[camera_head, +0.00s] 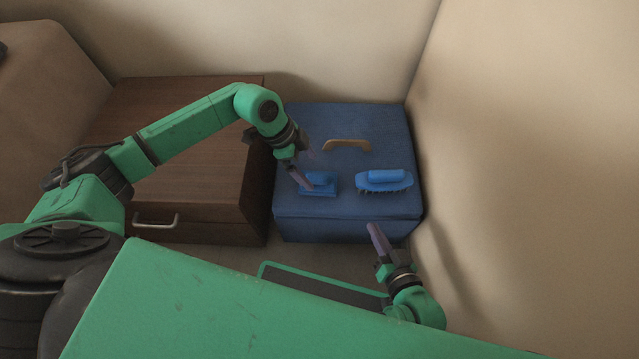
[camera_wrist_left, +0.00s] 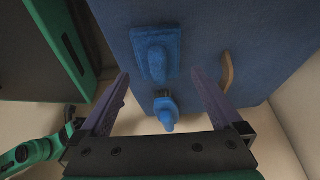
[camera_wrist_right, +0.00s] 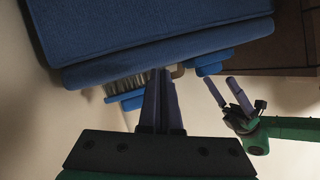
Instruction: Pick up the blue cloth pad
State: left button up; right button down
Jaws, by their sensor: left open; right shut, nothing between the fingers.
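The blue cloth pad (camera_head: 325,189) has a raised blue grip and lies flat on top of the blue fabric box, left of the brush. In the left wrist view the pad (camera_wrist_left: 150,62) shows between and beyond the spread fingers. My left gripper (camera_head: 307,171) is open and empty, close to the pad; in the head view a finger overlaps the pad's left part. I cannot tell if it touches. My right gripper (camera_head: 374,229) is shut and empty, in front of the box's front edge. In the right wrist view its fingers (camera_wrist_right: 162,72) are together.
A blue brush (camera_head: 386,180) with dark bristles lies right of the pad on the blue box (camera_head: 310,120). A tan curved handle (camera_head: 347,144) sits behind them. A brown wooden cabinet (camera_head: 190,105) with a metal handle stands left. A beige wall (camera_head: 530,150) rises close on the right.

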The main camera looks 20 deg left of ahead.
aim_at(318, 176)
pick_arm(q)
jog(key=b+x, duration=0.2)
jog(key=x, duration=0.2)
jog(key=shift+s+d+r, duration=0.1)
jog(key=shift+d, duration=0.1)
pick_arm(e)
notch_tip(318, 176, down, 3)
jog(key=shift+f+t, duration=0.1)
jog(key=shift+t, duration=0.2)
pick_arm(q)
jog(key=shift+d+f+b, duration=0.3)
jog(key=shift+f+b, duration=0.05)
jog(key=shift+f, duration=0.15)
jog(key=c, duration=1.1)
pick_arm(e)
jog(key=shift+t, duration=0.7)
jog(key=w+r, duration=0.3)
jog(key=shift+w+r, duration=0.1)
jog(key=shift+r, duration=0.15)
pick_arm(q)
jog(key=shift+r, duration=0.15)
